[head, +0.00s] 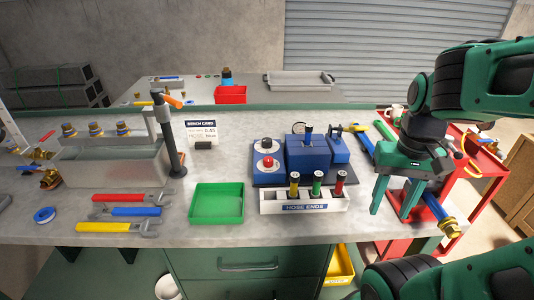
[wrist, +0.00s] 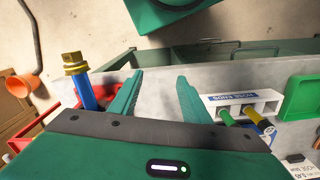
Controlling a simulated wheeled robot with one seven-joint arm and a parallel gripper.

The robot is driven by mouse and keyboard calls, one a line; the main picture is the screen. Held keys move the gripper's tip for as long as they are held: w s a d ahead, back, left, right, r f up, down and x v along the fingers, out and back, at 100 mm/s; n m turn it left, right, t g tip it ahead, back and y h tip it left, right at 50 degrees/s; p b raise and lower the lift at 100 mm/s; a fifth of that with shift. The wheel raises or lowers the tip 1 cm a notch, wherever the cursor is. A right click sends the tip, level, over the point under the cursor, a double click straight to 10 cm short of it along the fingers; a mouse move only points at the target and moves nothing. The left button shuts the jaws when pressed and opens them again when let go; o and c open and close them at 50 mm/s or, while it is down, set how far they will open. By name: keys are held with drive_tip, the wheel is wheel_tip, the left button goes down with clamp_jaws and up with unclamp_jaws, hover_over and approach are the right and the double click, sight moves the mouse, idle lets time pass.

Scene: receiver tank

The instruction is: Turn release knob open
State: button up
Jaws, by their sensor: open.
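A blue device (head: 307,155) stands on a dark base plate on the bench, centre right in the head view. On its left block sit a red knob (head: 268,162) and a black knob (head: 266,143). Another black-topped knob (head: 308,129) stands upright on the main block. I cannot tell which one is the release knob or how it is turned. My gripper (head: 394,207) is open and empty, pointing down over the bench's right end, right of the device and apart from it. In the wrist view its two green fingers (wrist: 159,82) are spread with nothing between them.
A white HOSE ENDS rack (head: 305,208) stands before the device. A blue part with a brass end (head: 440,215) is close right of my gripper. A green tray (head: 217,203), several wrenches (head: 125,212) and a black post (head: 170,140) stand left. A red cart (head: 470,185) is right.

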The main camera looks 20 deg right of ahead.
drive_tip(key=w+r, duration=0.3)
drive_tip(key=w, duration=0.3)
wheel_tip(320, 180, up, 4)
drive_tip(key=r+m, duration=0.1)
drive_tip(key=m, duration=0.3)
hover_over(268, 159)
drive_tip(key=shift+t, duration=0.3)
wheel_tip(268, 159, down, 11)
drive_tip(key=shift+d+r, duration=0.1)
drive_tip(key=c, duration=1)
